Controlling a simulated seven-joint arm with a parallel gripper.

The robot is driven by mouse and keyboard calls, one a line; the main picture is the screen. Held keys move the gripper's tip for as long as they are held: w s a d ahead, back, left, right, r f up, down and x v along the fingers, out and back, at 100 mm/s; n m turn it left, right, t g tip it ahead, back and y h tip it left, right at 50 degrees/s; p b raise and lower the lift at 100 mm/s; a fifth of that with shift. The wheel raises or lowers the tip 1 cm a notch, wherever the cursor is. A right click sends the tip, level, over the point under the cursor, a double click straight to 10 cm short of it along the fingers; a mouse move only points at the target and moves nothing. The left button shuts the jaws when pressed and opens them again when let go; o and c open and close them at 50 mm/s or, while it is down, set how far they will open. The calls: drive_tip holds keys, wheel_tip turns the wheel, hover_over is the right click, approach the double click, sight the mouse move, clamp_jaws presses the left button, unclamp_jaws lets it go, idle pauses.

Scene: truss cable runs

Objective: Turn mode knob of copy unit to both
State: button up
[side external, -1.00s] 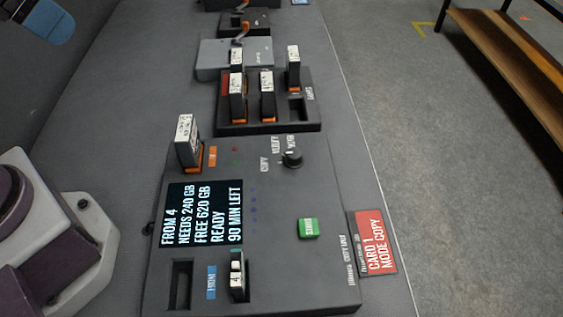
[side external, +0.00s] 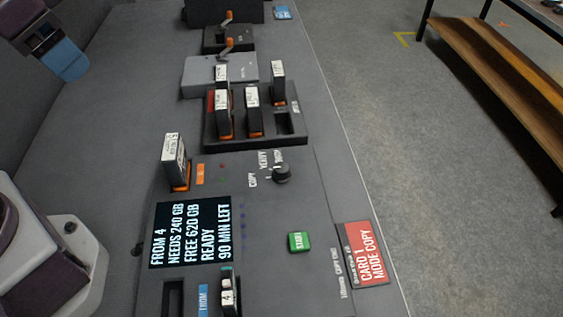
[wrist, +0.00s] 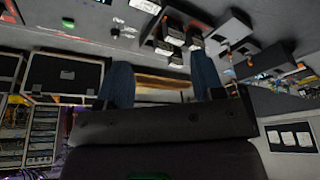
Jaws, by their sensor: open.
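The copy unit (side external: 265,285) is a dark grey box with a lit screen (side external: 190,232) and a green START button (side external: 299,242). Its black mode knob (side external: 281,173) is at the back right, beside the labels COPY, VERIFY and a third that is hard to read. Which label the knob points to is too small to tell. My gripper (side external: 62,55) is at the upper left of the side view, above the table and well away from the knob. In the wrist view my gripper (wrist: 162,80) has its two blue fingers wide apart with nothing between them.
A recorder card (side external: 174,162) and another card (side external: 228,295) stand in the unit. Behind it are a card holder (side external: 290,140) with several cards and a grey box (side external: 200,78) with an orange-tipped lever.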

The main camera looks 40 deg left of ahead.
drive_tip(key=w+d+f+g, duration=0.3)
drive_tip(key=w+d+f, duration=0.2)
drive_tip(key=w+d, duration=0.35)
drive_tip(key=n, duration=0.5)
hover_over(281, 166)
wheel_tip(281, 166, down, 8)
drive_tip(key=shift+n+g, duration=0.3)
drive_tip(key=shift+n, duration=0.1)
wheel_tip(281, 166, down, 13)
drive_tip(key=shift+r, duration=0.15)
drive_tip(key=c, duration=0.9)
